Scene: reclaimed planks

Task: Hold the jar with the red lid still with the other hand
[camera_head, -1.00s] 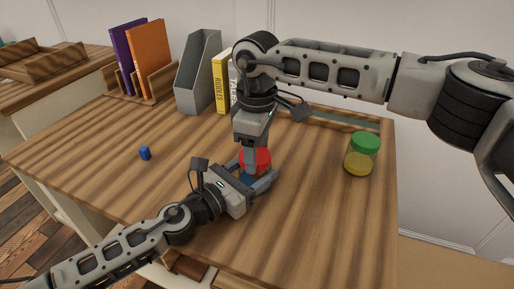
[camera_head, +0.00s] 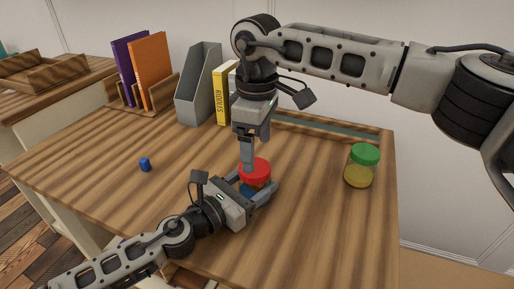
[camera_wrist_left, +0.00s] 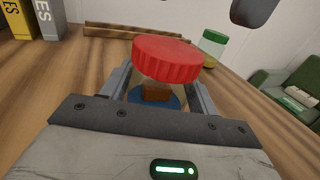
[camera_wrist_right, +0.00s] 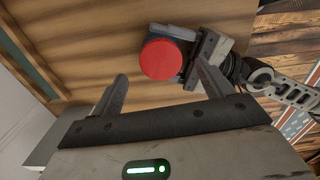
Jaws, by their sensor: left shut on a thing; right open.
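My left gripper (camera_head: 262,190) is shut on the jar, with a finger on either side of the body below the lid. In the left wrist view the red lid (camera_wrist_left: 167,58) sits over the jar, and brown and blue show beneath it. My right gripper (camera_head: 257,155) is open and empty above the lid, pointing down. In the right wrist view the red lid (camera_wrist_right: 165,57) shows beyond the parted fingertips, clear of them. Part of the jar body is hidden by my left gripper.
A jar with a green lid (camera_head: 361,168) stands to the right. A grey file holder (camera_head: 199,87), a yellow book (camera_head: 221,95) and an orange book (camera_head: 151,72) stand at the back.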

